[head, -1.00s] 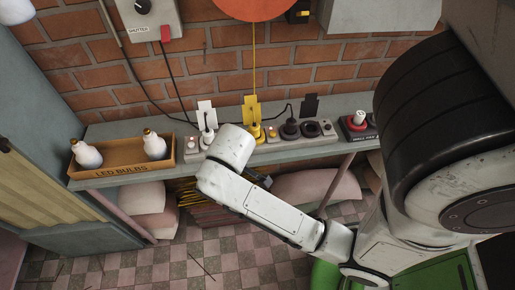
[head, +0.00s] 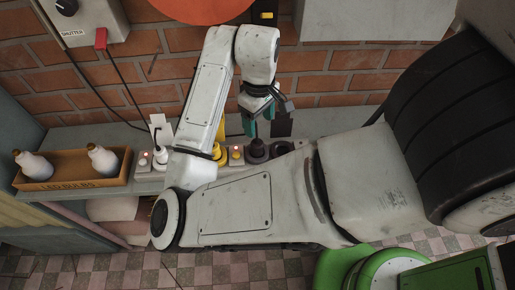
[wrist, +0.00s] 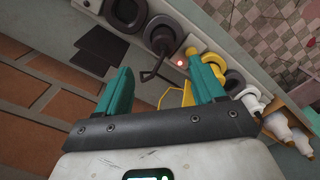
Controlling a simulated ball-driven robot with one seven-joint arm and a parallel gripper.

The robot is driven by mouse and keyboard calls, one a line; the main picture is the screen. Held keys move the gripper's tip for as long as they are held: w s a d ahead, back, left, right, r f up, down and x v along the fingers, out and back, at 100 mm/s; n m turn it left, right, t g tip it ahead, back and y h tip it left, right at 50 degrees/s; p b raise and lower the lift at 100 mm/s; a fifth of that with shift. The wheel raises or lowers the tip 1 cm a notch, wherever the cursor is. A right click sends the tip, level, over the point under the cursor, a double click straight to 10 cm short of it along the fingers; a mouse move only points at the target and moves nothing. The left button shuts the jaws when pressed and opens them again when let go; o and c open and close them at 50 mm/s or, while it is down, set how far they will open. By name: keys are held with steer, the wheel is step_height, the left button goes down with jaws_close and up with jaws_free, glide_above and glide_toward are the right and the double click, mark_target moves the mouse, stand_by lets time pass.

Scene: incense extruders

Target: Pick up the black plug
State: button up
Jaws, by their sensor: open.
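The black plug (head: 256,148) sits upright in a round socket of a grey power strip (head: 233,171) on the bench. In the wrist view the black plug (wrist: 162,38) shows just beyond my fingertips, with a dark cord curving from it. My gripper (head: 260,125) is open and empty, its teal fingers pointing down above and slightly behind the plug, apart from it. In the wrist view my gripper (wrist: 159,63) has its fingers spread on either side of the cord. My arm hides part of the strips.
A yellow plug (head: 217,150) and a white plug (head: 159,154) stand to the left. An empty round socket (head: 281,148) is just right of the black plug. A box of bulbs (head: 70,181) lies at the left. The brick wall (head: 130,75) is close behind.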

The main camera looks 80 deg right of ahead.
mark_target(258, 142)
steer(key=f, duration=0.2)
steer(key=f+b, duration=0.1)
steer(key=f, duration=0.2)
steer(key=shift+a+b, duration=0.2)
steer(key=shift+b, duration=0.1)
steer(key=shift+w+f, duration=0.1)
steer(key=shift+f, duration=2.8)
steer(key=c, duration=1.1)
steer(key=shift+c, duration=0.2)
